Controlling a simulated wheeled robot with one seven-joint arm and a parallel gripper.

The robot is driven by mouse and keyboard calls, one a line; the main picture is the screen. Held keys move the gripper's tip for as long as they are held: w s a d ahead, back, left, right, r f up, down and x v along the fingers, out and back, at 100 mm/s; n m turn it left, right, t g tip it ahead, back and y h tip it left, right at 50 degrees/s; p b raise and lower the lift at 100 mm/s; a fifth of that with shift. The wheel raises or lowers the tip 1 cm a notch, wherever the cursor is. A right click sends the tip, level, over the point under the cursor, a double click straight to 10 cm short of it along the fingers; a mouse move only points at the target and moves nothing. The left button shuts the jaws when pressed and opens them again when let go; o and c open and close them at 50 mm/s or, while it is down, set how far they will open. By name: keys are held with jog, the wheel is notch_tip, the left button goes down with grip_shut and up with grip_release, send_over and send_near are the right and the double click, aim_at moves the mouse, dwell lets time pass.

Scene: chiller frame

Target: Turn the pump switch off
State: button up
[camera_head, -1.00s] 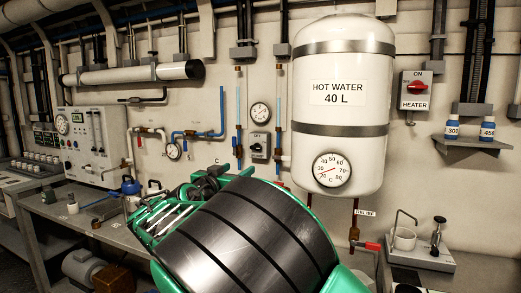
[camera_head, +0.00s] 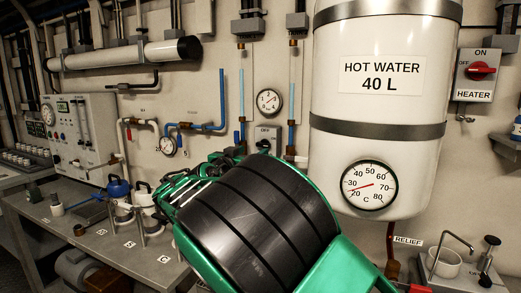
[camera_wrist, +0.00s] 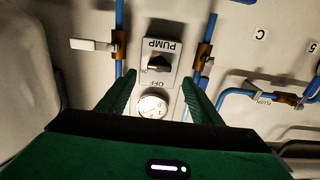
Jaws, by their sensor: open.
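The pump switch is a small grey box with a black knob (camera_wrist: 158,60), labelled PUMP, and it appears upside down in the wrist view.
Blue pipes with brass valves (camera_wrist: 204,55) run on both sides of the switch. A round gauge (camera_wrist: 152,104) is close to it. The hot water tank (camera_head: 375,100) stands to the right. A bench (camera_head: 110,240) with flasks lies below left.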

jog(key=x, duration=0.8)
jog(key=shift+c, duration=0.3)
jog(key=c, duration=1)
jog(key=shift+d+f, duration=0.1)
jog(key=shift+d, duration=0.05)
